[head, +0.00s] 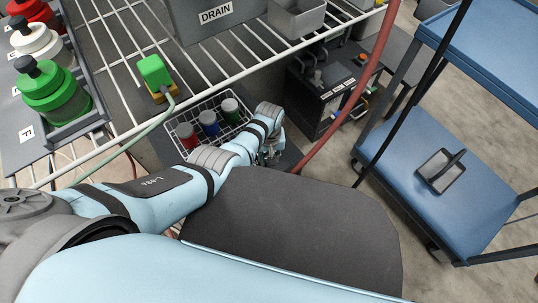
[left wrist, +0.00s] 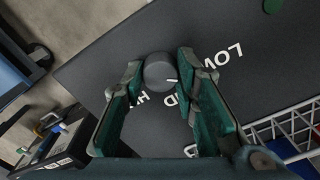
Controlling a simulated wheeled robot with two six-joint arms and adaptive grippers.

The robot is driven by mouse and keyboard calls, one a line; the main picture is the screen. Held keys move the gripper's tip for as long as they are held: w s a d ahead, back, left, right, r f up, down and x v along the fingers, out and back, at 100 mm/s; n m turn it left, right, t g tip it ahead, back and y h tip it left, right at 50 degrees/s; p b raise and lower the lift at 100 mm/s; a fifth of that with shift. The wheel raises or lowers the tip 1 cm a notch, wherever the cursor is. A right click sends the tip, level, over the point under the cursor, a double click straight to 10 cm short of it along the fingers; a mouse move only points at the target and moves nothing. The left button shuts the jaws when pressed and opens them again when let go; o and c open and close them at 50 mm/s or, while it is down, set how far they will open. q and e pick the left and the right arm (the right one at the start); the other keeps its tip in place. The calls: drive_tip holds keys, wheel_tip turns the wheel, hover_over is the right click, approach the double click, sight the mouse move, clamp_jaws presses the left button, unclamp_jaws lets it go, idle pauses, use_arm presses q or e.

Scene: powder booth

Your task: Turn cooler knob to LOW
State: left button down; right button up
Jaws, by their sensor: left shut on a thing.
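The cooler knob (left wrist: 159,72) is a round dark grey knob on the dark cooler top in the left wrist view. Its white pointer mark faces the right side of the picture, between LOW (left wrist: 222,62) and a partly hidden label ending in D. Another label beginning with H is partly hidden by a finger. My left gripper (left wrist: 158,75) has its green fingers on either side of the knob and is shut on it. In the head view my left gripper (head: 270,155) is small beyond the wrist, and the knob is hidden. My right gripper is out of view.
A white wire basket (head: 178,120) with red, blue and green-topped containers stands close beside my left wrist. A wire shelf (head: 135,125) spans above. A red hose (head: 350,105) hangs to the right of my gripper. A blue cart (head: 440,160) stands at the right.

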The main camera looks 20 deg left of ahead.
use_arm(q)
drive_tip(key=shift+n, duration=0.7)
drive_tip(key=c, duration=1.3)
unclamp_jaws()
drive_tip(key=shift+w+r, duration=0.1)
drive_tip(key=shift+r, duration=0.45)
wheel_tip(320, 180, up, 11)
drive_tip(key=shift+f, duration=0.1)
